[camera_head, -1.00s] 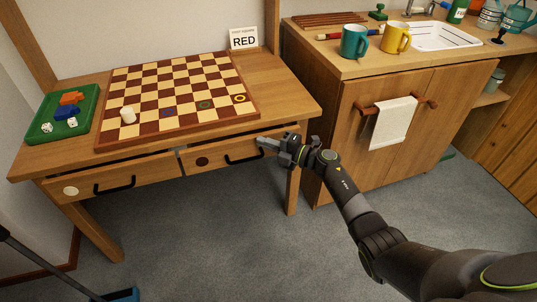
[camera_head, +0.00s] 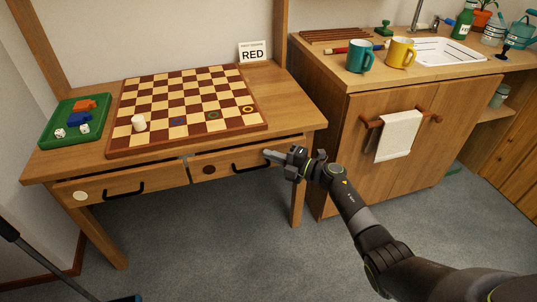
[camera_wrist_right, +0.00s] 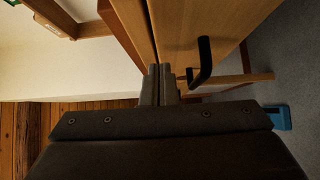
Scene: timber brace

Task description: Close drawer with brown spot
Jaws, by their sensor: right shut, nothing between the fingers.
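The drawer with the brown spot (camera_head: 209,169) is the right one under the table. It stands slightly open, with a dark gap above its front. Its black handle (camera_head: 250,167) also shows in the right wrist view (camera_wrist_right: 203,62). My right gripper (camera_head: 268,154) is shut and empty, its fingertips at the right part of this drawer front, by the handle's right end. In the right wrist view the closed fingers (camera_wrist_right: 166,84) point toward the drawer front; I cannot tell whether they touch it. My left gripper is not in view.
A drawer with a white spot (camera_head: 80,195) sits to the left, also slightly open. A checkerboard (camera_head: 190,110) and a green tray (camera_head: 52,135) lie on the table. A wooden cabinet (camera_head: 350,150) with a towel (camera_head: 399,135) stands to the right.

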